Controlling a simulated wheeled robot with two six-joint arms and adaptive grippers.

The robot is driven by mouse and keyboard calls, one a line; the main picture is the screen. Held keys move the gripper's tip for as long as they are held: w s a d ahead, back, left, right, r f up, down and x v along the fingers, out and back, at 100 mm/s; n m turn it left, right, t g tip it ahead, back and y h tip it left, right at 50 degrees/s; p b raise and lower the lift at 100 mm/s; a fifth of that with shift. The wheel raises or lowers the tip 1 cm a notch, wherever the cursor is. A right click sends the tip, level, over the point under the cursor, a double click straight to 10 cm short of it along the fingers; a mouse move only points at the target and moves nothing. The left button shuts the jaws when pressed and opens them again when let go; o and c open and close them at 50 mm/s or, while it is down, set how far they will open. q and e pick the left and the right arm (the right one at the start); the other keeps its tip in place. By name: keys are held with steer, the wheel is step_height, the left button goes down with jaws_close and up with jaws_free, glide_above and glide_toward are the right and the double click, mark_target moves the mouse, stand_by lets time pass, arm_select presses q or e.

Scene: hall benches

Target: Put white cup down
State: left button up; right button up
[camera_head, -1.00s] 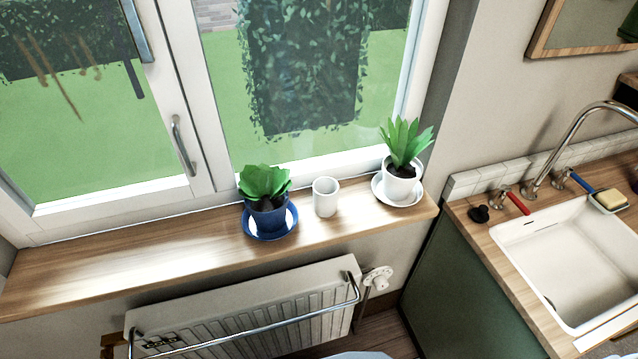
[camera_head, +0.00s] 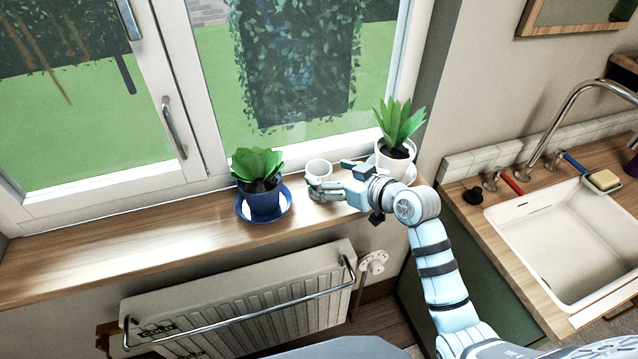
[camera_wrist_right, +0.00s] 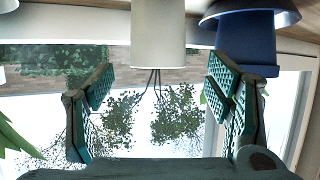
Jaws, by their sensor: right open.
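The white cup (camera_head: 319,168) stands upright on the wooden windowsill (camera_head: 130,243), between the blue-potted plant and the white-potted plant. My right gripper (camera_head: 331,177) is open and empty at the cup, its fingers pointing left over the sill and partly hiding the cup's lower part. In the right wrist view the picture is upside down. There the cup (camera_wrist_right: 158,32) hangs at the top middle, in line with the gap between the open fingers (camera_wrist_right: 159,85). My left gripper is not in view.
A plant in a blue pot (camera_head: 262,203) on a blue saucer stands close left of the cup. A plant in a white pot (camera_head: 394,160) stands close right, behind my right wrist. The sill's left part is clear. A radiator (camera_head: 240,297) is below; a sink (camera_head: 565,240) is right.

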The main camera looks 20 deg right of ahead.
mark_target(311, 168)
steer(key=x, duration=0.5)
steer(key=shift+w+f, duration=0.15)
steer(key=shift+d, duration=0.1)
steer(key=c, duration=1.4)
steer(key=shift+o, duration=0.2)
